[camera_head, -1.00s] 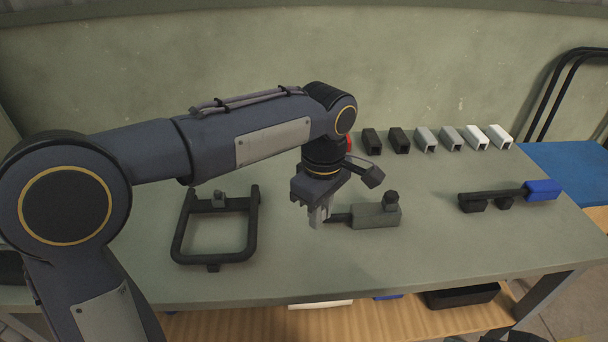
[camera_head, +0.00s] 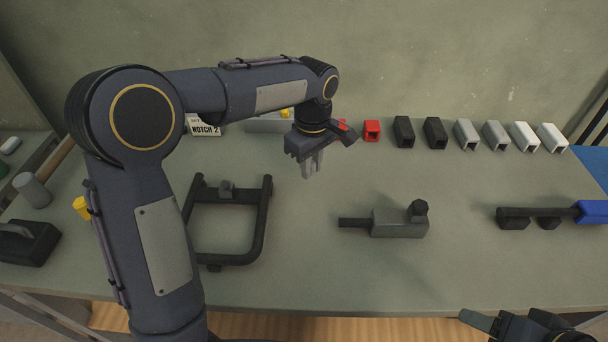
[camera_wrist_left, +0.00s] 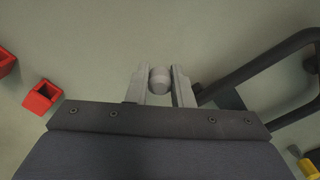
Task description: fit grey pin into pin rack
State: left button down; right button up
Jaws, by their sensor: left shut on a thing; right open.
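My left gripper (camera_head: 312,168) is shut on the grey pin, above the bench and behind the black U-shaped frame. In the left wrist view, the pin's rounded grey end (camera_wrist_left: 159,79) shows between the two fingers; the rest is hidden. A low grey block with a yellow piece on it, likely the pin rack (camera_head: 262,124), stands at the back behind my left wrist and is partly covered by the arm. My right gripper (camera_head: 515,325) is only partly in view at the bottom right edge, open and away from the pin.
The black frame (camera_head: 262,225) lies left of centre. A grey block with a dark rod and knob (camera_head: 398,223) lies right of it. A row of hollow blocks, including a red one (camera_head: 372,131), lines the back. A "NOTCH 2" label (camera_head: 206,129) stands at back left. Bench between is clear.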

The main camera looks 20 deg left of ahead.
aim_at(303, 186)
pick_arm(q)
jog(key=a+f, duration=0.1)
jog(key=w+a+f, duration=0.1)
jog(key=f, duration=0.1)
jog(key=shift+w, duration=0.15)
jog(key=shift+w+a+f, duration=0.1)
jog(key=shift+f, duration=0.8)
jog(key=shift+w+a+f, duration=0.1)
jog(key=shift+f, duration=0.75)
jog(key=shift+f, duration=0.1)
jog(key=c, duration=1.3)
grip_release()
